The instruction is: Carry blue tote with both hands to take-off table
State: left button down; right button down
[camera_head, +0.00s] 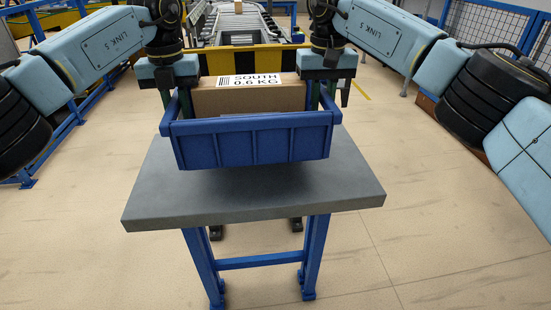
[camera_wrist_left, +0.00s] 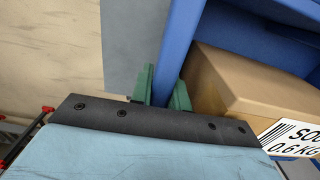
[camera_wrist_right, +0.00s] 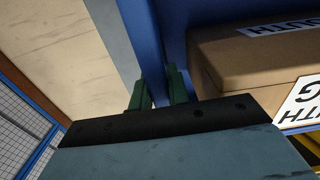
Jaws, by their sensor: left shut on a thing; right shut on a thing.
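The blue tote (camera_head: 250,145) is in the middle of the head view, over the grey top of the table (camera_head: 255,195). A shadow lies under it; I cannot tell whether it touches the top. A cardboard box (camera_head: 250,97) labelled SOUTH 0.6 KG sits in the tote. My left gripper (camera_head: 176,100) is shut on the tote's left side wall, its green fingers (camera_wrist_left: 162,88) on either side of the wall. My right gripper (camera_head: 325,98) is shut on the right side wall, its fingers (camera_wrist_right: 158,88) likewise straddling it.
Behind the tote stand a yellow-and-black striped barrier (camera_head: 275,58) and a conveyor (camera_head: 235,22). Blue mesh fencing (camera_head: 490,28) runs along the right and more fencing is on the left. The floor (camera_head: 80,200) around the table is clear.

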pick_arm(q)
jog(key=shift+a, duration=0.1)
pick_arm(e)
jog(key=shift+a, duration=0.1)
pick_arm(q)
jog(key=shift+f, duration=0.15)
pick_arm(e)
jog(key=shift+f, duration=0.15)
